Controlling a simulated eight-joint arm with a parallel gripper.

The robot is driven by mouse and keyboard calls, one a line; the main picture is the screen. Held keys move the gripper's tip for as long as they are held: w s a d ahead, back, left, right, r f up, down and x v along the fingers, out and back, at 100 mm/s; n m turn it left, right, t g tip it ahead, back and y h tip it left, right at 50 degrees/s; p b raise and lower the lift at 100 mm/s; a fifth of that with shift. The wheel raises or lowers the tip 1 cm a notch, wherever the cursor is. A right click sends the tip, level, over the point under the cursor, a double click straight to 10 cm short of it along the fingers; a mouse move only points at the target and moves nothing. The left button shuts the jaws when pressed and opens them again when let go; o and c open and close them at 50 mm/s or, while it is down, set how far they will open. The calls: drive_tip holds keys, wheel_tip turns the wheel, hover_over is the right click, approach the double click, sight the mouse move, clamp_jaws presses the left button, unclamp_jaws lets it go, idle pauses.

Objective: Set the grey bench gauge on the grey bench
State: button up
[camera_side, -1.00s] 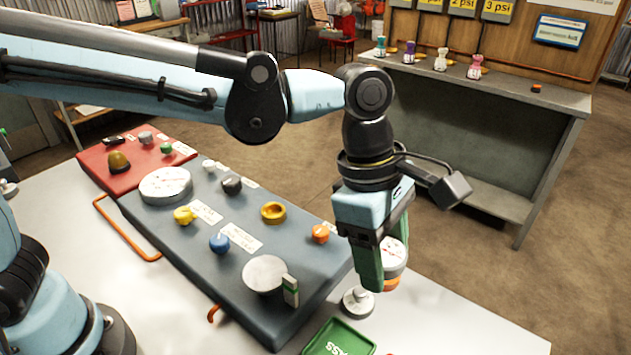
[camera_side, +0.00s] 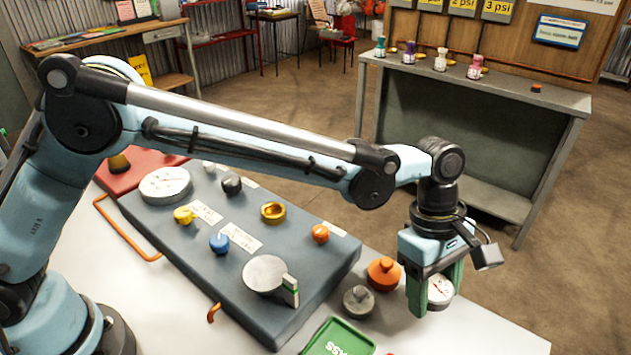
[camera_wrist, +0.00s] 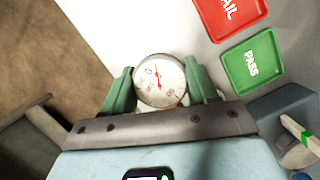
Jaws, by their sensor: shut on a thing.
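My gripper (camera_side: 436,290) is shut on a small round gauge with a white dial and red needle, which I take to be the grey bench gauge (camera_side: 441,289). In the wrist view the gauge (camera_wrist: 160,80) sits face up between my green fingers (camera_wrist: 162,88); its body below the dial is mostly hidden. It is over the white table near its far right edge, and I cannot tell how high. A grey bench (camera_side: 555,107) stands apart beyond the table at the back right, with some bare top.
An orange knobbed base (camera_side: 384,274) and a grey one (camera_side: 358,302) stand left of my gripper on the white table (camera_side: 470,330). A green PASS tray (camera_side: 340,338) is at front; a red FAIL tray (camera_wrist: 228,14) shows too. Several small coloured-topped fittings (camera_side: 441,58) line the bench's back.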

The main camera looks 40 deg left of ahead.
drive_tip(key=shift+w+a+f, duration=0.25)
drive_tip(key=shift+w+f, duration=0.25)
drive_tip(key=shift+w, duration=0.35)
drive_tip(key=shift+w+f, duration=0.1)
drive_tip(key=shift+f, duration=1.95)
drive_tip(key=shift+f, duration=0.1)
drive_tip(key=o, duration=1.3)
